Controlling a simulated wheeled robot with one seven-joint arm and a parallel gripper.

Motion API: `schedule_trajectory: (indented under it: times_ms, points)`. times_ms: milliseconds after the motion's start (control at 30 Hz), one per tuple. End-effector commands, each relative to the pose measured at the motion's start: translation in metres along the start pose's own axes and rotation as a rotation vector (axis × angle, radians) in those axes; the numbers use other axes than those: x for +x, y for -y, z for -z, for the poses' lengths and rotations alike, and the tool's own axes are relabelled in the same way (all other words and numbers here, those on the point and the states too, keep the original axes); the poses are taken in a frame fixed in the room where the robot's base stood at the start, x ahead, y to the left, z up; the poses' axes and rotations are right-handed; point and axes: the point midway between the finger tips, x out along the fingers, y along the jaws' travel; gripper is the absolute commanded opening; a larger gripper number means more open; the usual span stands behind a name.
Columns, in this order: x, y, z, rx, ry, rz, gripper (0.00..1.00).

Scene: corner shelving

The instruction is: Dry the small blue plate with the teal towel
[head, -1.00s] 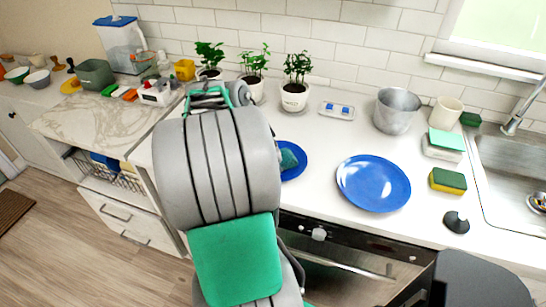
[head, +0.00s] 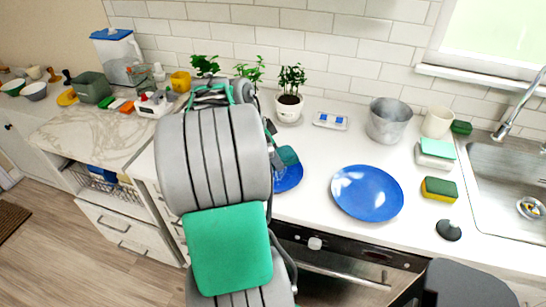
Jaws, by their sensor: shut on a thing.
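The small blue plate (head: 290,180) lies on the white counter, partly hidden behind my arm. The teal towel (head: 288,156) is a small dark teal piece at the plate's far edge, overlapping it in the picture. My gripper (head: 279,147) is shut on the towel, just right of my large grey arm links. The arm hides most of the gripper and the plate's left side. I cannot tell whether the towel touches the plate.
A large blue plate (head: 367,193) lies to the right. Behind stand a potted plant (head: 289,105), a metal pot (head: 387,121) and a cream cup (head: 437,121). Sponges (head: 439,189) and a black stopper (head: 449,230) lie near the sink (head: 510,185). Counter between the plates is clear.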

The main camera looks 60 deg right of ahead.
Motion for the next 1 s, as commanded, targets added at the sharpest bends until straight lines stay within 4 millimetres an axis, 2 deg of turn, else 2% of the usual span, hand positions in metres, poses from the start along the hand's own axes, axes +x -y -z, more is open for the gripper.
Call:
schedule_trajectory:
  times_ms: [33,200,533,800,1000]
  points:
    - [-0.01,0.0,0.004,0.001,0.0,0.001,0.19]
    - [-0.027,0.0,0.011,0.001,0.0,-0.001,0.19]
    - [-0.028,0.0,0.012,0.0,0.0,-0.001,0.19]
    - [-0.054,0.0,0.022,0.0,0.0,0.0,0.19]
    - [-0.055,0.0,0.023,0.0,0.0,-0.001,0.19]
